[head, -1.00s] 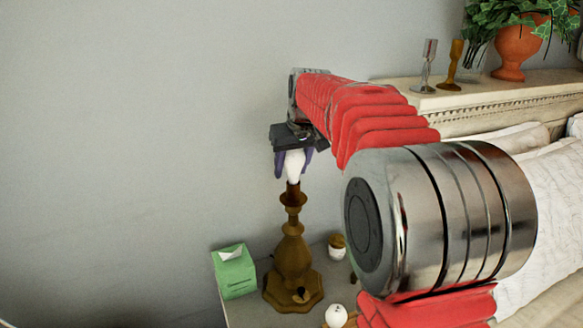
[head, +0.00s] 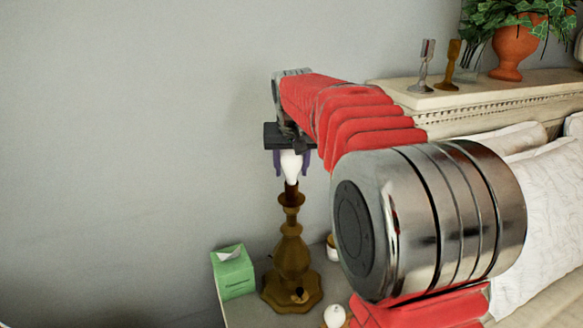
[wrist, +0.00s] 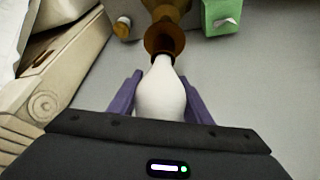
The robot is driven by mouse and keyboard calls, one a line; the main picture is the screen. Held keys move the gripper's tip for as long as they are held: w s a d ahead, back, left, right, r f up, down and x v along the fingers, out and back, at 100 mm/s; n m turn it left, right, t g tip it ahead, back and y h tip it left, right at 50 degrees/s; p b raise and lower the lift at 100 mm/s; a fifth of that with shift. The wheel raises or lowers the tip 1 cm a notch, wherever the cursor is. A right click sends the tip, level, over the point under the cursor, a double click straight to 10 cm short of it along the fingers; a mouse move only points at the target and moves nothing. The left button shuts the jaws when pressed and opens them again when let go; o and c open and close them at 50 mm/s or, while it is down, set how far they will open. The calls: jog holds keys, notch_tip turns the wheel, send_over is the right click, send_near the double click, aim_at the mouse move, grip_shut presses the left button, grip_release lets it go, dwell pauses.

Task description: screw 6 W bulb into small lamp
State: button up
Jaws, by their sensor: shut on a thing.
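A white bulb (head: 291,167) is held between the purple fingers of my gripper (head: 291,163), directly above the lamp. It also shows in the wrist view (wrist: 160,92), with one finger on each side and its narrow end at the socket opening. The brown lamp (head: 292,255) has no shade and stands upright on the bedside table. Its socket (wrist: 164,40) surrounds or touches the bulb's lower end; how deep the end sits is hidden. No wattage mark is readable on the bulb.
A green tissue box (head: 233,272) stands left of the lamp on the bedside table (head: 255,312). Another round white bulb (head: 334,316) is at the table's front. The headboard (head: 470,97) carries candlesticks and a potted plant (head: 508,50). The wall behind is bare.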

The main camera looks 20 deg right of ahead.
jog(key=shift+m+h, duration=0.3)
jog(key=shift+m, duration=0.3)
jog(key=shift+s+d+m+g+h, duration=0.15)
jog(key=shift+m+g+h, duration=0.1)
jog(key=shift+m, duration=0.5)
jog(key=shift+d+m+g+h, duration=0.1)
jog(key=shift+m+g+h, duration=0.15)
jog(key=shift+m, duration=0.5)
jog(key=shift+s+m+g+h, duration=0.1)
jog(key=shift+m+g+h, duration=0.25)
jog(key=shift+m, duration=0.85)
jog(key=shift+s+d+m, duration=0.1)
jog(key=shift+m, duration=0.4)
jog(key=shift+g, duration=0.25)
jog(key=shift+s+d+m+g+h, duration=0.1)
jog(key=shift+m+g+h, duration=0.15)
jog(key=shift+m, duration=0.6)
jog(key=shift+s+d+m+g+h, duration=0.1)
jog(key=shift+m+g, duration=0.25)
jog(key=shift+m, duration=0.5)
